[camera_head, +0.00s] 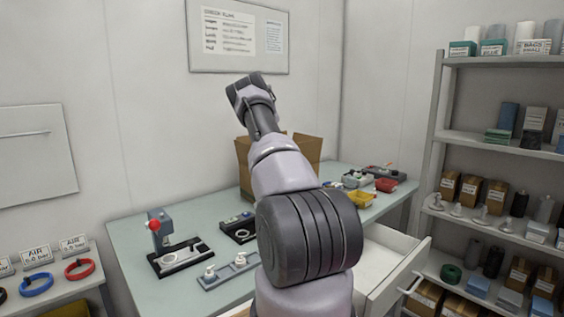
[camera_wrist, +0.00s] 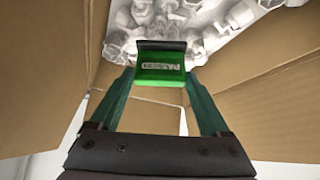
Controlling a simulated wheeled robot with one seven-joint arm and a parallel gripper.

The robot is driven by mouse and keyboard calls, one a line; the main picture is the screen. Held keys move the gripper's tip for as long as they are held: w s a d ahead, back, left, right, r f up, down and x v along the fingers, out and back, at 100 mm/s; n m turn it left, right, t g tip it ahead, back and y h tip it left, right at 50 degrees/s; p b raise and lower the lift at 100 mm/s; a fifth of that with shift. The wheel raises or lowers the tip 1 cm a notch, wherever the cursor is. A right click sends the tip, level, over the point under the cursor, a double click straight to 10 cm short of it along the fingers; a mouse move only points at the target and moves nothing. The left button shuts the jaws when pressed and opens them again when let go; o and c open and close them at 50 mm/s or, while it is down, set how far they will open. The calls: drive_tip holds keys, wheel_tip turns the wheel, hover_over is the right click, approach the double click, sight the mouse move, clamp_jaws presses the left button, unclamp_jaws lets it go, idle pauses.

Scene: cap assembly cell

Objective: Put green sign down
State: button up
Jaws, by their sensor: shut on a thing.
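The green sign (camera_wrist: 160,68) shows in the wrist view, a small green block with a dark top edge and a pale label whose lettering is hard to read. My gripper (camera_wrist: 160,82) is shut on it, one teal finger at each side. The sign is held over the open cardboard box (camera_wrist: 262,95), with white parts (camera_wrist: 185,22) in view beyond it. How high it is above them I cannot tell. In the head view the box (camera_head: 243,160) stands on the bench behind my arm, and my gripper and the sign are hidden there.
The green bench (camera_head: 135,245) carries a small press with a red knob (camera_head: 154,224), a fixture with white parts (camera_head: 230,270), and yellow (camera_head: 360,199) and red (camera_head: 386,185) bins. An open drawer (camera_head: 385,262) juts out at the right. Stocked shelves (camera_head: 490,145) stand further right.

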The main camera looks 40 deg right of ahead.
drive_tip(key=shift+f, duration=1.25)
drive_tip(key=shift+f, duration=0.15)
drive_tip(key=o, duration=1.2)
